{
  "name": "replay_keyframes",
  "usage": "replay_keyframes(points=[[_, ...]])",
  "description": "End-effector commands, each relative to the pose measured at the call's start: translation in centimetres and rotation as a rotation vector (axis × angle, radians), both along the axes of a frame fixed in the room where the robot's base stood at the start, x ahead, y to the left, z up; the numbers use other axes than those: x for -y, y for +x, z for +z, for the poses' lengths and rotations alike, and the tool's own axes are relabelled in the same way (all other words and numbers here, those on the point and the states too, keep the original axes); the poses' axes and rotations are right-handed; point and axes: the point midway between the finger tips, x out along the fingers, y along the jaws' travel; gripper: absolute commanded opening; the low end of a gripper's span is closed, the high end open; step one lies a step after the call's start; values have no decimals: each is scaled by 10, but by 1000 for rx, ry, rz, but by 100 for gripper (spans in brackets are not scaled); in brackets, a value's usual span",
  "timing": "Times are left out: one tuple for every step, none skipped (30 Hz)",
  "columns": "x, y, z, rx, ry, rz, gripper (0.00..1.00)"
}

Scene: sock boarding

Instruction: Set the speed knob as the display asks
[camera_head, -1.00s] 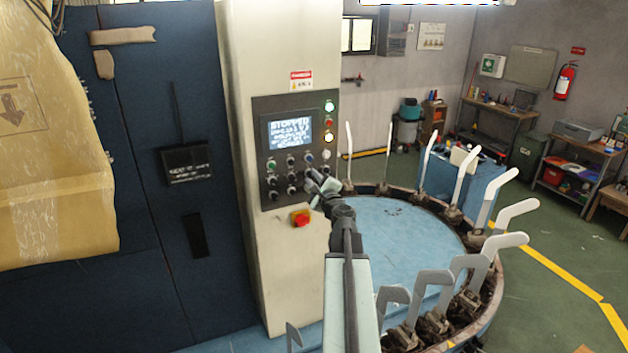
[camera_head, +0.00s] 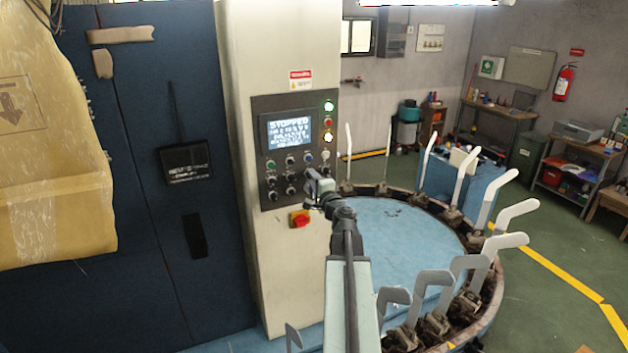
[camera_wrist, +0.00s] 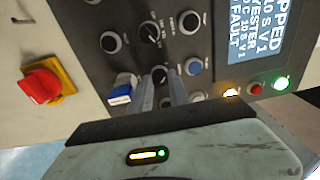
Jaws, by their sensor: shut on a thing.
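The control panel (camera_head: 262,150) is on the cream cabinet. Its display (camera_head: 285,132) reads STOPPED on top; the smaller lines are not fully legible. The display is partly cut off in the wrist view (camera_wrist: 284,32). My gripper (camera_head: 312,178) is at the lower right of the panel's knob rows. In the wrist view its two fingers (camera_wrist: 160,88) are shut on a black knob (camera_wrist: 159,73), one on each side. The fingers partly hide the knob, and its label cannot be read.
A blue-and-white switch (camera_wrist: 121,93) is close beside the fingers. The round blue table (camera_head: 400,240) with upright white boards (camera_head: 459,180) is to the right.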

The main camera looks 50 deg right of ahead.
Motion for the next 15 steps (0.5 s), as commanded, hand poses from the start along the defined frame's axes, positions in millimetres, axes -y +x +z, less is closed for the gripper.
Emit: replay_keyframes(points=[[0,-1,-1,-4,-7,-1,0],[0,-1,-1,-5,-9,-1,0],[0,-1,-1,-6,-10,-2,0],[0,-1,-1,-6,-11,-1,0],[0,-1,-1,-7,-12,-1,0],[0,-1,-1,-7,-12,-1,0],[0,-1,-1,-7,-12,-1,0],[0,-1,-1,-7,-12,-1,0],[0,-1,-1,-7,-12,-1,0],[0,-1,-1,-7,-12,-1,0],[0,-1,-1,-7,-12,-1,0],[0,-1,-1,-7,-12,-1,0],[0,-1,-1,-7,-12,-1,0],[0,-1,-1,-8,-12,-1,30],[0,-1,-1,-7,-12,-1,41]])
